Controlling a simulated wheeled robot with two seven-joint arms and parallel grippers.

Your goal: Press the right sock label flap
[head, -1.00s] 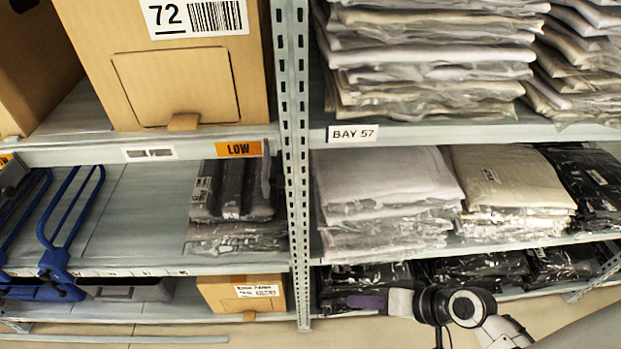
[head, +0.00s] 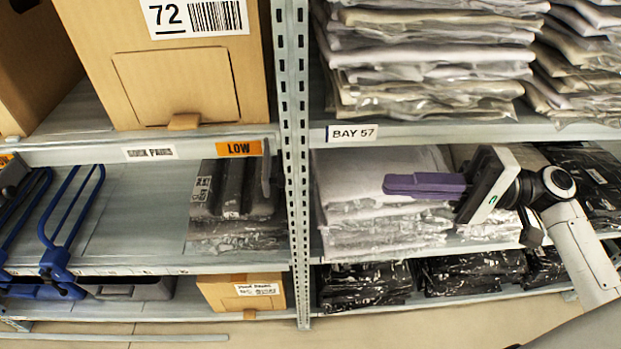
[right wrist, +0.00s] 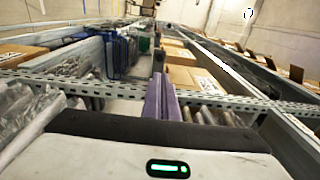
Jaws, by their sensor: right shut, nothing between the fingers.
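A small white label (head: 149,152) sits on the shelf edge left of the orange LOW tag; its print is small and seems to read SOCK PAIRS. I cannot make out a separate flap on it. A cardboard carton (head: 222,291) on the bottom shelf also bears a white label (head: 257,289), too small to read surely. My right gripper (head: 390,185) has purple fingers, shut and empty. It points left in front of the white bagged garments, well right of both labels. Its fingers also show in the right wrist view (right wrist: 161,98).
A perforated upright post (head: 294,160) stands between my right gripper and the left bay. Bagged garments (head: 375,190) lie behind the gripper. Blue wire dividers (head: 62,225) stand at the left. A large carton (head: 175,85) sits above. The left middle shelf is largely bare.

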